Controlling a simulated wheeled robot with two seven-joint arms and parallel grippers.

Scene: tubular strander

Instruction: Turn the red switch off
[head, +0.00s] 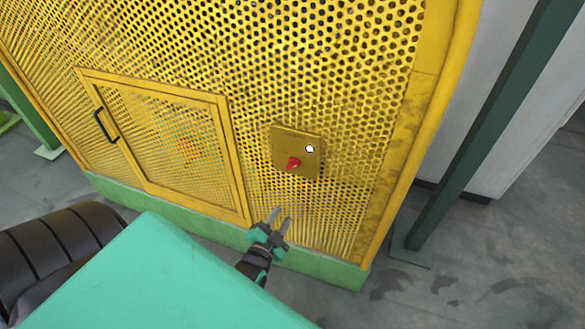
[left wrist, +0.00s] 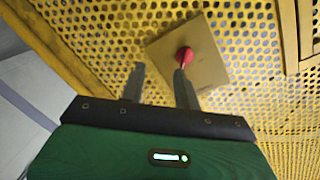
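The red switch (head: 293,163) is a small red knob on a square yellow plate (head: 284,141) on the perforated yellow panel. It also shows in the left wrist view (left wrist: 185,57), where one finger overlaps its lower end; contact cannot be told. My left gripper (head: 278,214) is below the plate in the head view, fingers apart and pointing up toward the switch. In the left wrist view the gripper (left wrist: 158,80) has its fingers spread with nothing between them. My right gripper is not in view.
A white round button (head: 310,149) sits on the same plate, right of the switch. A framed mesh door (head: 170,150) with a black handle (head: 105,126) is to the left. A green base (head: 315,266) runs along the bottom. A dark green post (head: 480,130) stands at right.

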